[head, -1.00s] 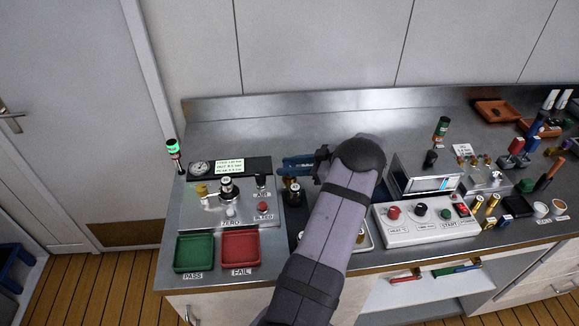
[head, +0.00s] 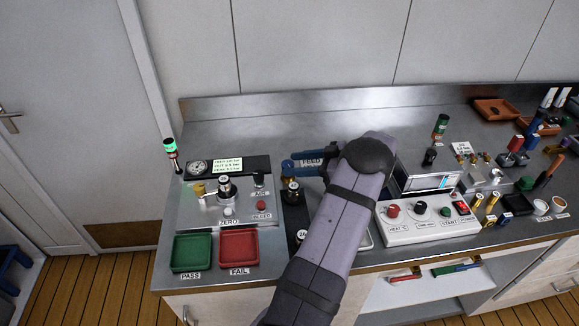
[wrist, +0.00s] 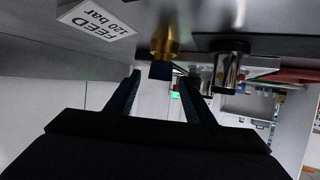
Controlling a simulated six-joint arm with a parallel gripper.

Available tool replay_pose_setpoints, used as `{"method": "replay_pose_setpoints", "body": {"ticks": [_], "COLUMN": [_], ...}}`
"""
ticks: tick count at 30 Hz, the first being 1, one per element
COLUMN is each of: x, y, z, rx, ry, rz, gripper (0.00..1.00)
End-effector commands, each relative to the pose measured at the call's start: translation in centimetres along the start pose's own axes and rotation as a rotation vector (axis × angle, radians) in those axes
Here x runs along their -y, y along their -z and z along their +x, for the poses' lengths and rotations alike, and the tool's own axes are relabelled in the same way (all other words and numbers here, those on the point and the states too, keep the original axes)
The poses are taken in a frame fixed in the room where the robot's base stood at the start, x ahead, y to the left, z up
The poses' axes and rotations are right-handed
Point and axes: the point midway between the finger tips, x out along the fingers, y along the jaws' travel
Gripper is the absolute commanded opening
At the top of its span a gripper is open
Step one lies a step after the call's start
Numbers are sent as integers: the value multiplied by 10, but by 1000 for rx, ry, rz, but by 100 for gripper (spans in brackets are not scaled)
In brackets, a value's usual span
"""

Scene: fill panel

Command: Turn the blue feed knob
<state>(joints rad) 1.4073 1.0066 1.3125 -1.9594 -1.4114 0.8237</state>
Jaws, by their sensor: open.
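The blue feed knob shows in the wrist view as a dark blue block (wrist: 160,70) on a brass stem, beside the white label "FEED 120 bar" (wrist: 95,20). My gripper (wrist: 159,84) is open, with one finger on each side of the knob's line. The knob lies near the fingertips, and I cannot tell whether they touch it. In the head view my gripper (head: 294,161) reaches left from my arm, by the FEED label (head: 311,162). Knob and fingers are hard to tell apart there.
A black-topped metal fitting (wrist: 230,65) stands close to the right of the fingers in the wrist view. The gauge panel (head: 190,207) lies left of my gripper, with green (head: 192,252) and red (head: 239,248) trays in front. A white control box (head: 400,235) stands right of my arm.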

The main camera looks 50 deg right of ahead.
Motion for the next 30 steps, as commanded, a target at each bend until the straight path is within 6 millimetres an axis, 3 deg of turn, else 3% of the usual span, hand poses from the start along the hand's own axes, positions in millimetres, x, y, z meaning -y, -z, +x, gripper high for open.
{"method": "replay_pose_setpoints", "body": {"ticks": [6, 12, 26, 30], "x": [-1, 0, 0, -6], "y": [-2, 0, 0, 16], "z": [-29, -41, -41, -30], "rx": [0, 0, 0, -3], "ry": [-3, 0, 1, -23], "rz": [-2, -1, -1, -21], "gripper": [48, 48, 48, 48]}}
